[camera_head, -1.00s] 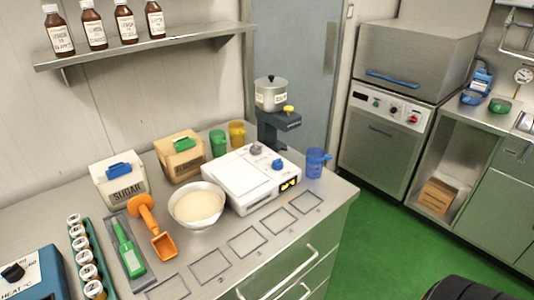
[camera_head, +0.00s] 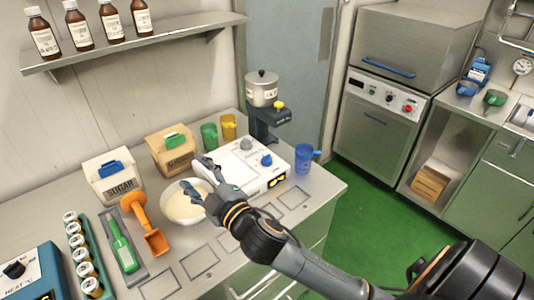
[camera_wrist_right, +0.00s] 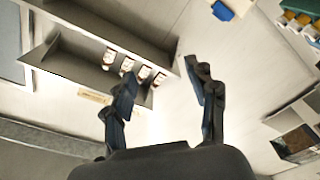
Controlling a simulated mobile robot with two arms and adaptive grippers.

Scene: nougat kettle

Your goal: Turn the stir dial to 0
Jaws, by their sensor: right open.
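A white machine (camera_head: 245,163) stands on the counter with a grey knob (camera_head: 246,144) and a blue knob (camera_head: 266,160) on its top, and a small lit display (camera_head: 278,182) on its front. I cannot read which knob is the stir dial. My right gripper (camera_head: 196,174) is open and empty, above the bowl of pale powder (camera_head: 184,208) and left of the machine, apart from both knobs. Its two fingers stand spread in the right wrist view (camera_wrist_right: 159,72), with nothing between them. My left gripper is not in view.
A metal pot (camera_head: 262,90) sits on a dark stand behind the machine. A blue cup (camera_head: 304,158) is to its right; green (camera_head: 209,136) and yellow (camera_head: 229,127) cups stand behind. A blue heat box (camera_head: 30,275) with a dark knob is at lower left.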

